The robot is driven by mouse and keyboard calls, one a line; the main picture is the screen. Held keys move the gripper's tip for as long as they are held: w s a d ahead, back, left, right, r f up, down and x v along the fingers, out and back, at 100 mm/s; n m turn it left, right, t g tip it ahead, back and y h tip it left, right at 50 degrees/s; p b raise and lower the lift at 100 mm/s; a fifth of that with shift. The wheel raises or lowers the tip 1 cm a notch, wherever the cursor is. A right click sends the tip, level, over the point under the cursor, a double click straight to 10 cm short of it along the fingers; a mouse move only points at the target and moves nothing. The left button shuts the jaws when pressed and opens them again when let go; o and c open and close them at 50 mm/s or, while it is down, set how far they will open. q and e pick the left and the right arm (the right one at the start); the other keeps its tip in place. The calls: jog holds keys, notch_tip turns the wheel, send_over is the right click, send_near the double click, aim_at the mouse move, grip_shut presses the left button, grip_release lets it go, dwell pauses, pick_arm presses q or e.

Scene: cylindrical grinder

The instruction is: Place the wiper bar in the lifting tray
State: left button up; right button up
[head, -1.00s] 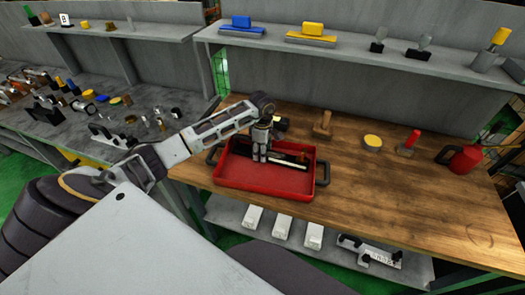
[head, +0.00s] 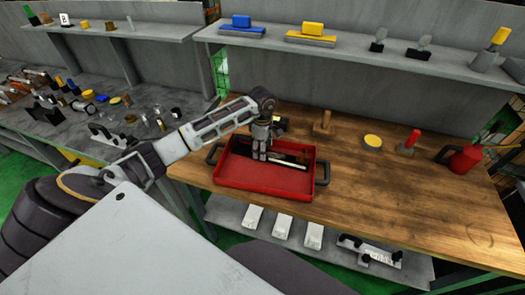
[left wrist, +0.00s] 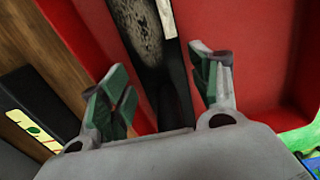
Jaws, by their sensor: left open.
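The lifting tray (head: 228,178) is a red tray with dark handles on the wooden bench, and its red walls (left wrist: 250,75) also show in the left wrist view. A long dark bar with a pale strip, apparently the wiper bar (head: 290,161), lies in the tray along its far side. My left gripper (head: 259,157) points down over the tray at the bar's left part. In the left wrist view its green-padded fingers (left wrist: 160,92) are spread, with the dark bar (left wrist: 172,75) showing between and beyond them. The gripper hides part of the bar. My right gripper is not in view.
A wooden-handled tool (head: 322,123), a yellow-topped tin (head: 372,142), a red-handled tool (head: 409,142) and a red can (head: 465,159) stand on the bench. A grey shelf (head: 370,55) runs behind. The bench's right front is clear.

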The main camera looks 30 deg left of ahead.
pick_arm(q)
notch_tip(320, 180, up, 5)
jog(key=shift+f, duration=0.1)
jog(key=shift+r+b, duration=0.45)
jog(key=shift+r, duration=2.45)
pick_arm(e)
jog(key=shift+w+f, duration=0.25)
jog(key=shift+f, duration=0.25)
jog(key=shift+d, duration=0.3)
